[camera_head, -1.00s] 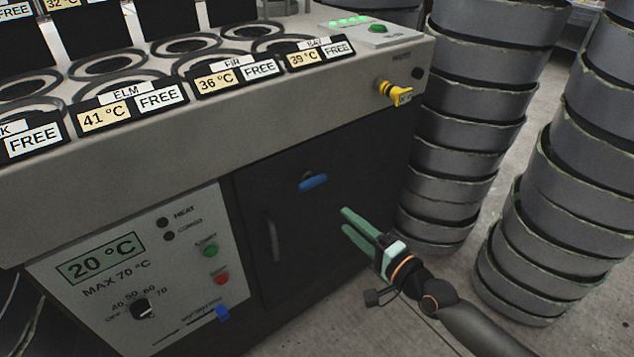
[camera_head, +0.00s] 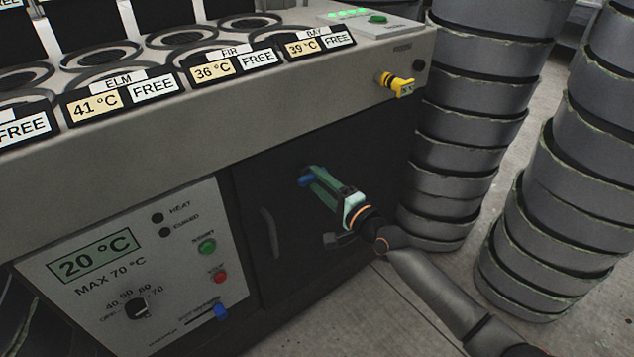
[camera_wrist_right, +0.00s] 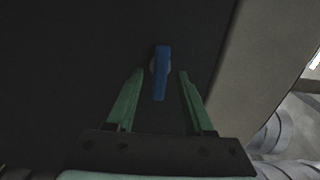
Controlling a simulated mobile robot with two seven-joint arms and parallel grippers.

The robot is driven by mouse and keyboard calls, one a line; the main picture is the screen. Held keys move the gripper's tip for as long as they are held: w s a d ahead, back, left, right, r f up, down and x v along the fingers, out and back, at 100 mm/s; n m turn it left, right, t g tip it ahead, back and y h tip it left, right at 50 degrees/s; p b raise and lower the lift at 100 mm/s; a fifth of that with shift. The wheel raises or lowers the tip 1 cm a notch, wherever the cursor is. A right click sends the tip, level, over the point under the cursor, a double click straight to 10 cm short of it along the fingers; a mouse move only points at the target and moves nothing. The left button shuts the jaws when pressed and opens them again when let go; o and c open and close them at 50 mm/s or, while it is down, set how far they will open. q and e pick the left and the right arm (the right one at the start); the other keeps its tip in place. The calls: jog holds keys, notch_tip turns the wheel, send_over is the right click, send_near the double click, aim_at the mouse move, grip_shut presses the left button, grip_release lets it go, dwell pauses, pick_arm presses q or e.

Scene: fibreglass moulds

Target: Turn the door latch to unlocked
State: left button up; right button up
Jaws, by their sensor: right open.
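The door latch is a small blue handle (camera_head: 306,181) on the dark cabinet door (camera_head: 345,140). In the right wrist view the blue latch (camera_wrist_right: 161,72) points along the fingers and lies between the two green fingertips, with a gap on each side. My right gripper (camera_head: 312,176) is open, its fingertips at the latch; in the head view they partly cover it. The right gripper also shows in the wrist view (camera_wrist_right: 161,78). I cannot tell whether a finger touches the latch. My left gripper is not in view.
A dark door handle (camera_head: 270,233) is left of the latch. A control panel (camera_head: 110,290) with a 20 °C display, knob and buttons is further left. A yellow valve handle (camera_head: 397,84) sits above right. Stacks of grey moulds (camera_head: 470,125) stand close on the right.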

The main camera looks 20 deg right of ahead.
jog(key=shift+w+a, duration=0.2)
jog(key=shift+w, duration=0.3)
grip_shut()
dwell(0.3)
